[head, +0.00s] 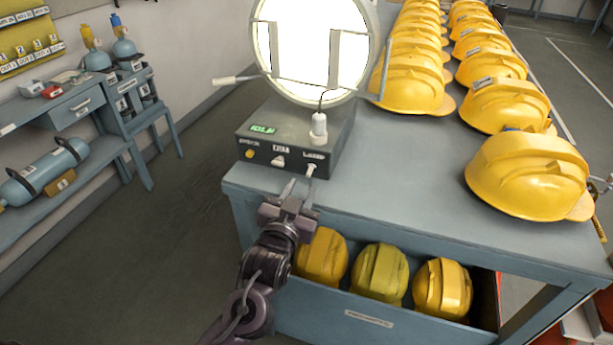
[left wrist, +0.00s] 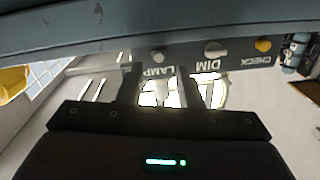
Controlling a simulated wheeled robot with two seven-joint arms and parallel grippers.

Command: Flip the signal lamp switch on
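The signal lamp (head: 312,40) is a large round, bright white face above a dark control box (head: 325,135). The box's green display (head: 262,129) appears to read IDLE. Its front has a yellow CHECK button (head: 249,154), a DIM knob (head: 278,161) and a pale LAMP switch (head: 310,170). My left gripper (head: 297,188) is just in front of and below the LAMP switch. In the left wrist view, which is upside down, the left gripper's two fingers (left wrist: 158,82) stand apart with nothing between them. The LAMP switch (left wrist: 157,57) shows just beyond the gap. My right gripper is not in view.
The box stands on a blue-grey table (head: 400,165) with rows of yellow helmets (head: 530,175) to the right. Several helmets sit in an open drawer (head: 335,318) below. A side bench (head: 60,125) with cylinders stands left, across open floor.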

